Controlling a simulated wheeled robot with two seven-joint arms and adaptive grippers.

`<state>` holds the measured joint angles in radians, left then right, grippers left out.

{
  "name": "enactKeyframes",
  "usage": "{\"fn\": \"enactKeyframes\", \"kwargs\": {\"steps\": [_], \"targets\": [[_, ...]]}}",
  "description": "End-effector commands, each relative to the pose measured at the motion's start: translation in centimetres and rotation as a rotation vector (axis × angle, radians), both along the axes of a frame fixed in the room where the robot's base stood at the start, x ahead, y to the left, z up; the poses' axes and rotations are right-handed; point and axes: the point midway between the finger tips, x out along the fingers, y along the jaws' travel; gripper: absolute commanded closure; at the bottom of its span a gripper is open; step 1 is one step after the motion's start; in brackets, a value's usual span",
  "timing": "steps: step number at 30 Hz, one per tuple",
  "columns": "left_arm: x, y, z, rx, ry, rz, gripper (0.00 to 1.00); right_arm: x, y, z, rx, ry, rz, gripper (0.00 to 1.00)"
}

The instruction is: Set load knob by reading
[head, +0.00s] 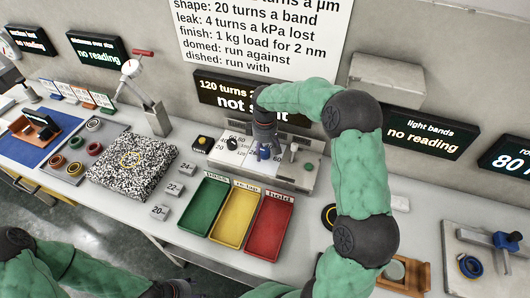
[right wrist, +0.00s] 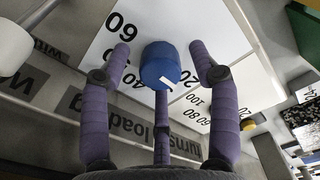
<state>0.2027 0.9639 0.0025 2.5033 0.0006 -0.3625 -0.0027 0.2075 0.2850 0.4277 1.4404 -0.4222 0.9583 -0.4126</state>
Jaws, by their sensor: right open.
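The blue knob (head: 264,153) stands on the white dial panel of a grey machine (head: 298,178) at the back of the bench. A wall display (head: 230,97) reads "120 turns", partly hidden by my right arm.
Green (head: 205,206), yellow (head: 234,214) and red (head: 268,226) trays lie in front of the machine. A speckled block (head: 133,162) and number blocks (head: 174,189) are left. A "light bands" display (head: 428,134) reads "no reading". A black knob (head: 232,143) is left of the blue one.

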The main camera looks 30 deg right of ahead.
Motion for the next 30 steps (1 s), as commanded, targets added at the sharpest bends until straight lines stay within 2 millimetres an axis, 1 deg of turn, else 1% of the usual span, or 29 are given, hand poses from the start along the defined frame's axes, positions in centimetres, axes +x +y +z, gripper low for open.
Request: {"fn": "enactKeyframes", "kwargs": {"steps": [3,11,12,14,15,17,18,25,30], "targets": [[0.00,0.00,-0.19,0.000,0.000,0.000,0.48,-0.01,-0.02,-0.55,0.000,0.000,0.000,0.39],[0.01,0.00,-0.17,0.000,0.000,0.000,0.48,0.00,-0.03,-0.59,-0.001,0.000,0.000,0.39],[0.01,0.00,-0.17,0.000,0.000,0.000,0.48,0.00,-0.03,-0.59,-0.001,0.000,0.000,0.44],[0.01,0.00,-0.17,0.000,0.000,0.000,0.48,0.00,-0.03,-0.59,-0.001,0.000,0.000,0.61],[0.01,0.01,-0.17,0.000,0.000,0.000,0.48,0.00,-0.03,-0.58,-0.001,0.000,0.000,0.72],[0.00,0.00,-0.17,0.000,0.000,0.000,0.48,-0.01,-0.04,-0.58,-0.001,0.000,0.000,0.89],[0.01,0.01,-0.17,0.000,0.000,0.000,0.48,-0.01,-0.04,-0.59,-0.001,0.000,0.000,0.95],[0.01,0.00,-0.10,0.000,0.000,0.000,0.48,-0.05,-0.04,-0.59,0.000,0.001,-0.010,0.95],[0.01,0.00,0.24,0.000,0.000,0.000,0.48,-0.08,-0.05,-0.56,-0.001,0.002,-0.058,0.95]]}}
